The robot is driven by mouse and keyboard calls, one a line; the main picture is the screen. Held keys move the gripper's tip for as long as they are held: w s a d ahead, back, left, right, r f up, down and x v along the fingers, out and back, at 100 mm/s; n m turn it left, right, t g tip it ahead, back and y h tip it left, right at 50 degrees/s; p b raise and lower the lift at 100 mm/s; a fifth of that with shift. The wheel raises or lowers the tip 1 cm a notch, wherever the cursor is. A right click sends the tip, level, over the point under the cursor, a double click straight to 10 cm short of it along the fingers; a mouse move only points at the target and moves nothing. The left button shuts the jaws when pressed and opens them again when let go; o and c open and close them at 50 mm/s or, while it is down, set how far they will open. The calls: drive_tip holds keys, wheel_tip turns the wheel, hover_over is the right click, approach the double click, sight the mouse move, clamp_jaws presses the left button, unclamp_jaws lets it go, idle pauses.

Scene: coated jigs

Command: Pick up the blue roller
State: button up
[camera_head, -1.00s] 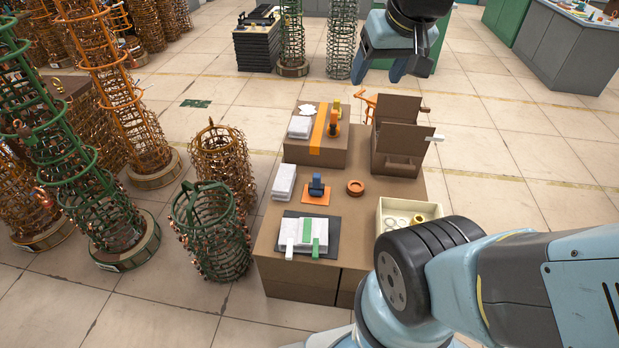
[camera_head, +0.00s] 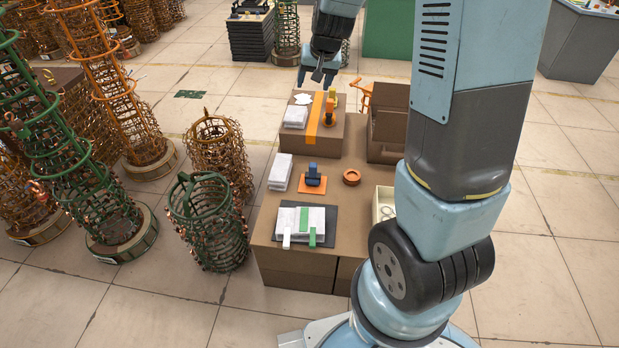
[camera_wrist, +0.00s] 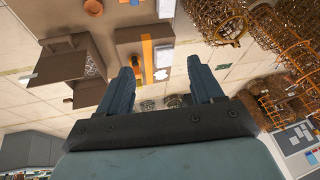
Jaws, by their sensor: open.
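The blue roller (camera_head: 313,174) stands on a small orange mat (camera_head: 311,186) on the brown table (camera_head: 344,210), left of an orange ring. My gripper (camera_head: 317,80) is above and behind the raised brown block at the table's far end, well apart from the roller. In the wrist view my gripper (camera_wrist: 166,72) has its two dark blue fingers spread with nothing between them. The roller is not clearly visible in the wrist view.
On the raised block (camera_head: 284,140) are white sheets, an orange strip and an orange tool (camera_head: 329,112). A brown open box (camera_head: 388,128) stands to its right. A white stack (camera_head: 280,171) lies left of the roller. My arm partly covers a cream tray (camera_head: 381,203). Wire cages (camera_head: 209,220) stand left.

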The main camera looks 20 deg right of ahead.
drive_tip(key=w+f+m+h, duration=0.1)
drive_tip(key=w+f, duration=0.3)
drive_tip(key=f, duration=0.5)
drive_tip(key=w+f, duration=0.3)
drive_tip(key=f, duration=0.6)
drive_tip(key=m+g+h, duration=0.1)
drive_tip(key=h, duration=0.1)
approach(313, 169)
drive_tip(key=x, duration=0.8)
drive_tip(key=w+x, duration=0.1)
drive_tip(key=x, duration=0.4)
drive_tip(key=shift+r, duration=0.25)
clamp_jaws()
